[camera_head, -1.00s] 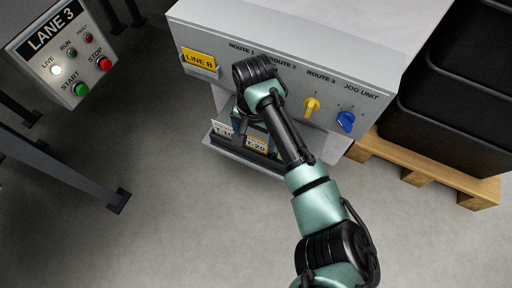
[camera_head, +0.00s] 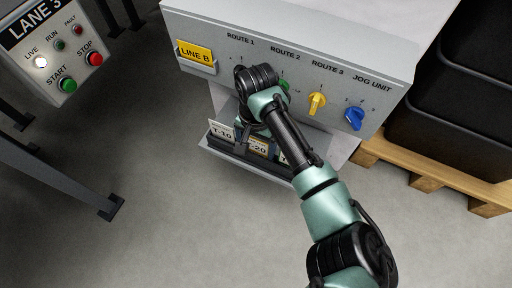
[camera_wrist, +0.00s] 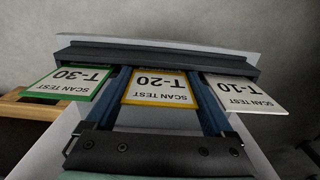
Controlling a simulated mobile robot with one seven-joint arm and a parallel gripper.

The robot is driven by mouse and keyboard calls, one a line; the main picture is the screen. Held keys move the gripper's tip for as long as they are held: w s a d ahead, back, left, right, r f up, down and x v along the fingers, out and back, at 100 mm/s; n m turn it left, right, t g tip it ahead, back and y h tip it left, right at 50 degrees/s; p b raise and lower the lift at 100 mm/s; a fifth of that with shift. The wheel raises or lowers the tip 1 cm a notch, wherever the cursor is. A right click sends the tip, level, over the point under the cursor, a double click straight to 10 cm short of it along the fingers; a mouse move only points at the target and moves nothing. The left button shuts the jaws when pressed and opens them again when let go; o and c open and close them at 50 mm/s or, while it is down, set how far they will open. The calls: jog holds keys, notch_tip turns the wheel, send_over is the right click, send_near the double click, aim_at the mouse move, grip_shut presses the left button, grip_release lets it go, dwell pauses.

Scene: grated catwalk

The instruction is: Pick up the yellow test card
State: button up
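The yellow test card (camera_wrist: 160,89), white with a yellow border and marked T-20, stands in the middle of a dark card rack (camera_wrist: 90,54). In the head view the card (camera_head: 258,147) shows partly below my wrist. My gripper (camera_wrist: 157,78) is open. Its two blue fingers reach toward the rack, one along each side edge of the yellow card. I cannot tell whether they touch it. In the head view the fingers are mostly hidden by my wrist.
A green-bordered T-30 card (camera_wrist: 72,82) and a white T-10 card (camera_wrist: 243,94) flank the yellow one. Above the rack is a grey panel (camera_head: 300,35) with a LINE B plate (camera_head: 196,53), a yellow knob (camera_head: 317,103) and a blue knob (camera_head: 355,118). Black crates (camera_head: 460,110) stand right.

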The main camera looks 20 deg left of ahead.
jog(key=c, duration=0.7)
